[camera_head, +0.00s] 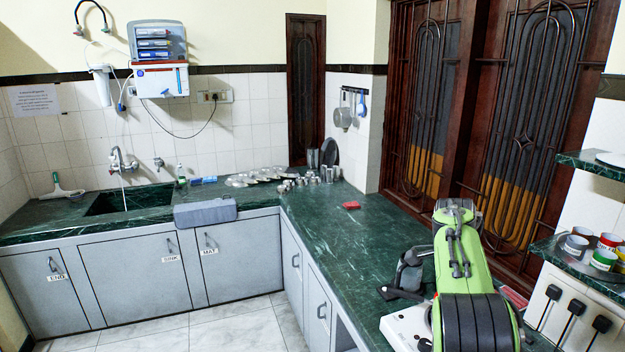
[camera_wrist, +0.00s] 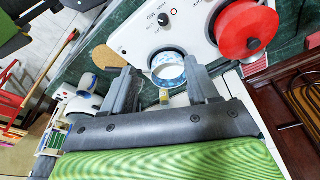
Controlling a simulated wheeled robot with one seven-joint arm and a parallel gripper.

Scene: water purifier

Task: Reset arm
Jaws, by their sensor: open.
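My gripper (camera_wrist: 162,78) is open, with its two dark grey fingers apart and nothing held between them. In the head view my green arm reaches over the right counter, and the gripper (camera_head: 402,276) shows as a dark grey shape just left of it. A large red round part (camera_wrist: 246,30) is at the upper right.
The green counter (camera_head: 335,235) is mostly clear, with a small red object (camera_head: 351,205) on it. The sink (camera_head: 125,200) is at the left, below the water purifier (camera_head: 158,62). Shelves with cups (camera_head: 603,258) and barred dark wooden windows (camera_head: 430,120) stand right.

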